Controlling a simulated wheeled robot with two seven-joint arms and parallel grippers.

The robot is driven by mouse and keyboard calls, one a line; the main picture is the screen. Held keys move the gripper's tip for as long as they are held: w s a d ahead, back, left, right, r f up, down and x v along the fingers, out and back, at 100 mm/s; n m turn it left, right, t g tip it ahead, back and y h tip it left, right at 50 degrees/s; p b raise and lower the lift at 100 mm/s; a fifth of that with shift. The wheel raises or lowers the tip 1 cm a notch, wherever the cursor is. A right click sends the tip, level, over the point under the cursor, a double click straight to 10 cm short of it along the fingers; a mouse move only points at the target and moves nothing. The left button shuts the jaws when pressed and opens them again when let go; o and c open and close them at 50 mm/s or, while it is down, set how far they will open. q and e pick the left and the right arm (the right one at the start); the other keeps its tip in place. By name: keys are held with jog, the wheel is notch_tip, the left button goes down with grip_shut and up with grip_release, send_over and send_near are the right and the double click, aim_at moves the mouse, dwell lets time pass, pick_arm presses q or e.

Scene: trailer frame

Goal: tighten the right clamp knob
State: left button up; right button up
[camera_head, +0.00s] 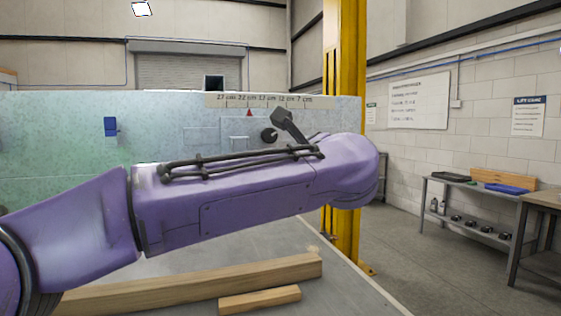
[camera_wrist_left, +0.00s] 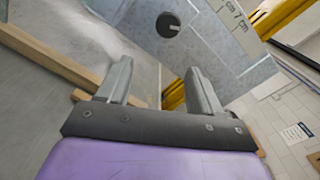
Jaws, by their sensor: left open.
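A round black knob (camera_head: 269,135) sits on the pale blue-green panel (camera_head: 60,135), below the right end of its centimetre scale. The knob (camera_wrist_left: 168,25) also shows at the top of the left wrist view, on the panel face. My left gripper (camera_wrist_left: 158,72) is open, its two grey fingers apart with nothing between them. The knob lies beyond the fingertips and is not touched in that view. In the head view my purple left arm crosses in front of the panel, and I cannot make out the fingertips there. My right gripper is not in view.
A blue block (camera_head: 110,126) is on the panel's left part. A long wooden beam (camera_head: 190,287) and a short one (camera_head: 260,299) lie in front. A yellow post (camera_head: 346,235) stands right of the panel. A shelf (camera_head: 470,228) stands farther right, with open floor before it.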

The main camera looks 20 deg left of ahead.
aim_at(271, 135)
pick_arm(q)
notch_tip(271, 135, up, 4)
jog(key=s+a+n, duration=0.1)
jog(key=s+n, duration=0.1)
jog(key=p+x, duration=0.1)
jog(key=x, duration=0.2)
jog(key=p+x, duration=0.2)
jog(key=x, duration=0.1)
jog(key=d+p+x, duration=0.1)
jog(key=p+x, duration=0.1)
jog(key=x, duration=0.1)
jog(key=shift+w+f, duration=0.3)
jog(key=shift+w, duration=0.05)
jog(key=shift+w+a+p, duration=0.3)
jog(key=shift+a+p, duration=0.05)
jog(key=shift+a, duration=0.05)
jog(key=shift+f, duration=0.15)
jog(key=shift+c, duration=1.2)
jog(key=c, duration=0.8)
